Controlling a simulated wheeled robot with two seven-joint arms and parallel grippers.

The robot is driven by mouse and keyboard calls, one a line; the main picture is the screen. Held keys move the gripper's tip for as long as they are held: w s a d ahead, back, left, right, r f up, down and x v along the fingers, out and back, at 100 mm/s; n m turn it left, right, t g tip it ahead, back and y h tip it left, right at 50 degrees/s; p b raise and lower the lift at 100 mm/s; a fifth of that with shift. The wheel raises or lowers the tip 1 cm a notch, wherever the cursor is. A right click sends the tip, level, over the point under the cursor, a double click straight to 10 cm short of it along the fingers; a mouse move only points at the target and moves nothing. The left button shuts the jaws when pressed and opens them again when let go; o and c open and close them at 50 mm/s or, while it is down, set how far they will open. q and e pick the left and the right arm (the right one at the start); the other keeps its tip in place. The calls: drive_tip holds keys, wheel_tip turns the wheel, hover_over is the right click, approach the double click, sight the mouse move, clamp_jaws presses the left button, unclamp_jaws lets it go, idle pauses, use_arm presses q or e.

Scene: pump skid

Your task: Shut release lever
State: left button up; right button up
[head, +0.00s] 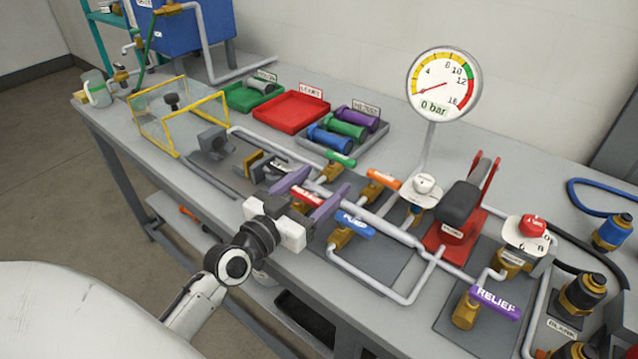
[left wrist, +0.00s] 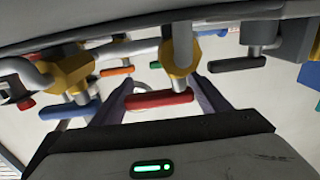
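A red lever (head: 307,197) sits on the bench's pipework; its label is too small to read surely. In the left wrist view the red lever (left wrist: 158,99) hangs below a brass valve body (left wrist: 180,58), as that view looks inverted. My left gripper (head: 325,182) is open, its two purple fingers on either side of the red lever. The left wrist view shows gaps between lever and fingers, so it looks ungripped. A black lever (head: 283,165) and a blue lever (head: 356,223) flank it. I cannot read which lever is marked release. My right gripper is out of view.
Green (head: 341,158) and orange (head: 383,179) levers stand behind. A red tray (head: 291,112) and yellow-framed guard (head: 182,112) stand farther back.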

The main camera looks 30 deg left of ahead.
sight(303, 199)
use_arm(q)
drive_tip(key=s, duration=0.3)
drive_tip(key=s+b, duration=0.1)
drive_tip(key=s, duration=0.5)
drive_tip(key=shift+a+f, duration=0.1)
drive_tip(key=shift+a, duration=0.15)
drive_tip(key=shift+s+b, duration=0.35)
drive_tip(key=shift+s, duration=0.3)
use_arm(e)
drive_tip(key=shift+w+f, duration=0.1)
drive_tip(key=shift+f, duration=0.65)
